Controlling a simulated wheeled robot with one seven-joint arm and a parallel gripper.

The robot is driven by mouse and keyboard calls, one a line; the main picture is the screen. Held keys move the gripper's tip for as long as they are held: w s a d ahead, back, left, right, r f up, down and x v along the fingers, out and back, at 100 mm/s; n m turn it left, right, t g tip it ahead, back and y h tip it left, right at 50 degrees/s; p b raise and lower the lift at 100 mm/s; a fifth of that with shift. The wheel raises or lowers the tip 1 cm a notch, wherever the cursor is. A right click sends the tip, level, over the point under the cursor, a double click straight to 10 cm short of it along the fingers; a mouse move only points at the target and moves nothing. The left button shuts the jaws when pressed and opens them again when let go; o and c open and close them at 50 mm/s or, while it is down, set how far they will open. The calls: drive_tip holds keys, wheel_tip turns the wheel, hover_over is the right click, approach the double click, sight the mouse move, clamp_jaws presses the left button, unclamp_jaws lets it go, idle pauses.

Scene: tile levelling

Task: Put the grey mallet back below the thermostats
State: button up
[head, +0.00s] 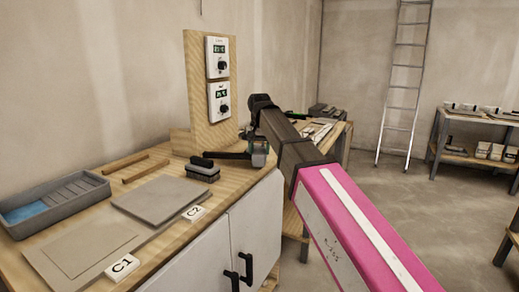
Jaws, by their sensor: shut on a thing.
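Two white thermostats, an upper one (217,57) and a lower one (219,102), are mounted on an upright wooden board (195,85) at the back of the workbench (165,187). My gripper (257,154) is at the bench's right end, right of the board and lower than the thermostats. It is shut on what looks like the grey mallet, of which a dark bar (230,155) reaches left below the thermostats. The mallet's head cannot be made out clearly. I cannot tell whether the mallet touches the bench.
Dark grey blocks (203,171) sit just left of my gripper. Tiles marked C1 (75,250) and C2 (155,199), wooden strips (148,168) and a blue-bottomed tray (50,205) lie further left. A second bench stands behind my arm.

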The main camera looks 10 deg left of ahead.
drive_tip(key=shift+f, duration=0.35)
drive_tip(key=o, duration=1.4)
drive_tip(key=shift+r, duration=0.1)
